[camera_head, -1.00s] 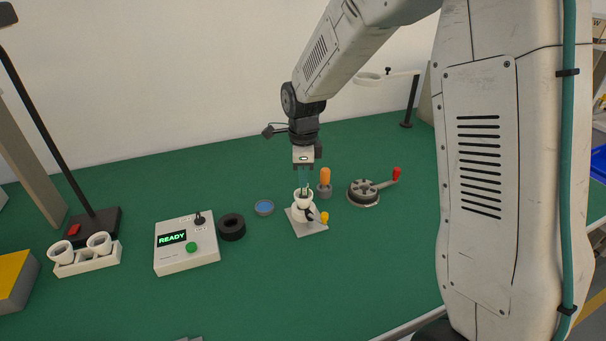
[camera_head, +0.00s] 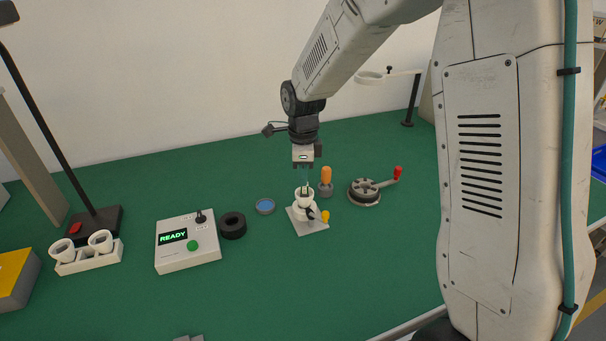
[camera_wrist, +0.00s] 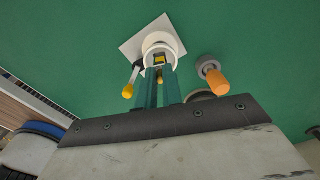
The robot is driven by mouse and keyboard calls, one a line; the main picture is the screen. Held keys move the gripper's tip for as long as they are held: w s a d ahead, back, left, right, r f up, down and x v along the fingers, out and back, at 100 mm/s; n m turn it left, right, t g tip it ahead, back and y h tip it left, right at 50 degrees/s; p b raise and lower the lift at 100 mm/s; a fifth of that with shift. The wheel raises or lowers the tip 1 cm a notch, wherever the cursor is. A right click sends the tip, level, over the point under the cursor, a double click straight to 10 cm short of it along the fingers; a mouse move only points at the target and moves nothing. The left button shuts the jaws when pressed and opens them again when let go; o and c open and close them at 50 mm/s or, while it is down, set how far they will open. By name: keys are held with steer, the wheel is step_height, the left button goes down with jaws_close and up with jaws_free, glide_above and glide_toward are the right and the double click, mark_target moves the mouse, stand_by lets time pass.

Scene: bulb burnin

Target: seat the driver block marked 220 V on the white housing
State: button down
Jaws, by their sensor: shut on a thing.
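The white housing (camera_head: 303,203) stands upright in a holder on a pale square plate (camera_head: 317,227); it also shows in the wrist view (camera_wrist: 158,42). My gripper (camera_head: 306,187) points straight down over it, with its fingertips at the housing's open top. In the wrist view, its two teal fingers (camera_wrist: 159,72) are close together, shut on a small dark and yellow block (camera_wrist: 159,59), apparently the driver block. The block shows within the outline of the housing's mouth. Its marking is not legible, and I cannot tell whether it touches the seat.
A yellow-tipped lever (camera_head: 325,216) is on the holder. An orange-handled tool (camera_head: 326,180) stands close behind. A round fixture with a red-knobbed crank (camera_head: 364,191) is to the right. A blue disc (camera_head: 265,206), black ring (camera_head: 232,226) and READY tester (camera_head: 187,243) are to the left.

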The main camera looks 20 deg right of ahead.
steer(key=shift+f, duration=1.3)
stand_by(1.1)
stand_by(0.3)
steer(key=c, duration=1.5)
jaws_free()
steer(key=shift+r, duration=0.15)
step_height(320, 180, up, 8)
steer(key=shift+f, duration=0.2)
